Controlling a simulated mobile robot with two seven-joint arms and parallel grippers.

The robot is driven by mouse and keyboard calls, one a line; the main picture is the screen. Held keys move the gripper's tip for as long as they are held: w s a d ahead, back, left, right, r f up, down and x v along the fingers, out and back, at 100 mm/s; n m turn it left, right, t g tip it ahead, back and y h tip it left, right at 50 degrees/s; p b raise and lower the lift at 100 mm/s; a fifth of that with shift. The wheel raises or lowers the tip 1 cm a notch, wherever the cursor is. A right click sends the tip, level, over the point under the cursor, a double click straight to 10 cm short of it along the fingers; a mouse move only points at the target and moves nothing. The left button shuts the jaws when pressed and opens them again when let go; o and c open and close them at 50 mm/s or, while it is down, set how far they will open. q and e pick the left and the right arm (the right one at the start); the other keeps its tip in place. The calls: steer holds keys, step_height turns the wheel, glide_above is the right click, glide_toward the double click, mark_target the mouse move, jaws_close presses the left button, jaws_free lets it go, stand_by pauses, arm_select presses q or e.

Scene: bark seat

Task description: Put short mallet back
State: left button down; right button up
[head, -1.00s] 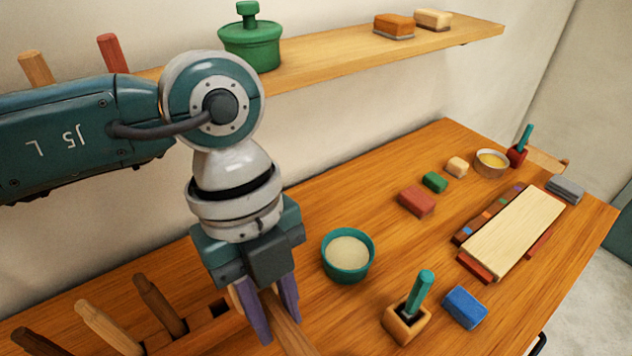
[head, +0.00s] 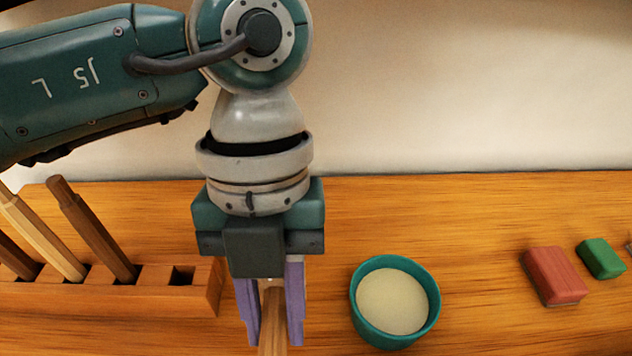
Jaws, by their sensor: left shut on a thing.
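My left gripper (head: 270,310) points down near the bottom middle of the head view. Its purple fingers are shut on a wooden handle (head: 272,325), which I take to be the short mallet. The rest of it runs out of the bottom edge, so its head is hidden. A wooden rack (head: 205,290) stands to the left of the gripper. Its rightmost visible slot is empty. Several handles stand tilted in its other slots, among them a dark brown one (head: 92,230) and a pale one (head: 40,238). My right gripper is not in view.
A teal bowl (head: 356,300) with pale contents stands just right of the gripper. A red block (head: 555,275) and a green block (head: 601,258) lie farther right. The wall (head: 450,90) rises behind the table. The wood between bowl and blocks is clear.

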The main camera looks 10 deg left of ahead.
arm_select(q)
steer(key=shift+a+f+b, duration=0.1)
steer(key=shift+f+b, duration=0.45)
steer(key=shift+f, duration=0.15)
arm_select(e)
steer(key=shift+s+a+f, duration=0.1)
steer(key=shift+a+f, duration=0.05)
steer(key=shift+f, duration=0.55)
arm_select(q)
step_height(320, 180, down, 7)
steer(key=b, duration=0.6)
steer(key=shift+r, duration=0.2)
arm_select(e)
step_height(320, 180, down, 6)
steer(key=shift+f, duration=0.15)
arm_select(q)
steer(key=shift+f, duration=0.1)
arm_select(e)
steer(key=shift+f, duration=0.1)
arm_select(q)
steer(key=shift+f+b, duration=0.3)
steer(key=shift+b, duration=0.2)
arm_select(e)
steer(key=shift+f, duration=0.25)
arm_select(q)
steer(key=c, duration=0.6)
jaws_free()
steer(key=v, duration=1)
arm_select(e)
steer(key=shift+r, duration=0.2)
